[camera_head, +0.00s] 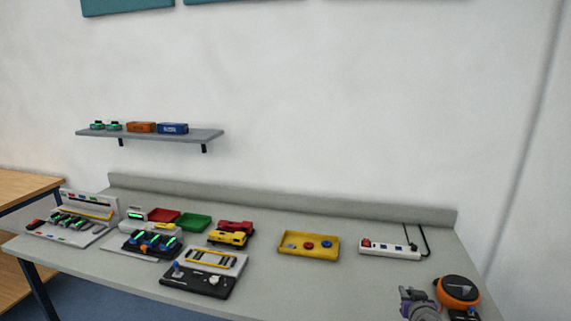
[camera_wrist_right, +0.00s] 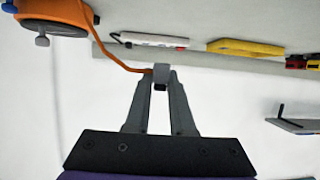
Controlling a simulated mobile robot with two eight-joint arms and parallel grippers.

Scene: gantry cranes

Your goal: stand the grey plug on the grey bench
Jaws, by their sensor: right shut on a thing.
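The grey plug (camera_wrist_right: 161,72) is a small grey block with a dark part, held between the fingertips of my right gripper (camera_wrist_right: 161,78) in the right wrist view. An orange cord (camera_wrist_right: 115,57) runs from it to the orange cable reel (camera_wrist_right: 55,15). In the head view, my right gripper (camera_head: 407,294) is low at the right, just left of the reel (camera_head: 458,291); I cannot make out the plug there. The grey bench (camera_head: 330,279) spans the picture; in the wrist view the plug appears clear of its surface. My left gripper is not in view.
A white power strip (camera_head: 390,250) with a black cable lies near the bench's back edge. Black and white devices (camera_head: 200,279), trays and toy-like vehicles fill the left. Bare bench lies between the yellow box and my gripper.

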